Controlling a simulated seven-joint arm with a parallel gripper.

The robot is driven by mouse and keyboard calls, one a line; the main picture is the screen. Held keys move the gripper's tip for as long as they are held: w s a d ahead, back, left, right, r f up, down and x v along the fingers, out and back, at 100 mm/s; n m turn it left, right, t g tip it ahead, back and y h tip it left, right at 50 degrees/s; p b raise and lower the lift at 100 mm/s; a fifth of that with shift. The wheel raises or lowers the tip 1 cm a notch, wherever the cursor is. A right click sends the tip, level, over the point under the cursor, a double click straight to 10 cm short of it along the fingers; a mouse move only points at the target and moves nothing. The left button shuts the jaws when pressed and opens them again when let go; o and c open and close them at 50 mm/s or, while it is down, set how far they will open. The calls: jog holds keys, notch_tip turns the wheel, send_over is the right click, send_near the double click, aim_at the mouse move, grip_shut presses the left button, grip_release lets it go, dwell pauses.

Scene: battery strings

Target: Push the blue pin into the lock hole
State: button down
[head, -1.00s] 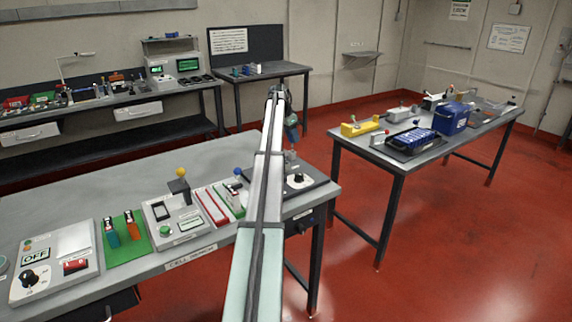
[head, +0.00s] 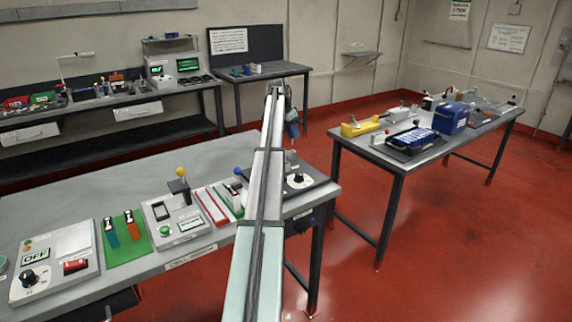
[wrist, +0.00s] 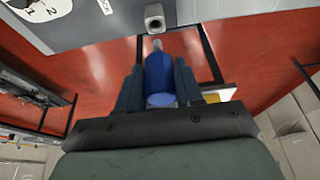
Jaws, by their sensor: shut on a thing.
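My gripper (wrist: 158,85) is shut on the blue pin (wrist: 158,72) in the wrist view, with a dark finger on each side of it. The pin's narrow grey tip (wrist: 157,45) points at the round grey lock socket (wrist: 154,17), whose dark hole shows. The tip is close to the socket and looks just short of it, outside the hole. A panel with a "LOCK" label and a numbered dial lies beside the socket. In the head view my gripper (head: 291,130) is over the right end of the near bench, and the pin cannot be made out there.
The dial panel (head: 298,181) sits at the near bench's right end. A yellow-knobbed lever (head: 180,172) and a blue-knobbed lever (head: 237,171) stand to its left. A second table (head: 375,150) with a blue box (head: 451,118) stands to the right. Red floor lies between.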

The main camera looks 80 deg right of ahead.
jog(key=shift+r, duration=1.55)
jog(key=shift+a, duration=0.15)
jog(key=a, duration=1)
jog(key=shift+w+a+r, duration=0.2)
jog(key=shift+w+r, duration=0.15)
jog(key=shift+r, duration=0.05)
jog(key=shift+f, duration=0.2)
jog(key=shift+f, duration=2.7)
jog(key=shift+f, duration=2.3)
jog(key=c, duration=0.7)
grip_release()
jog(key=shift+o, duration=0.2)
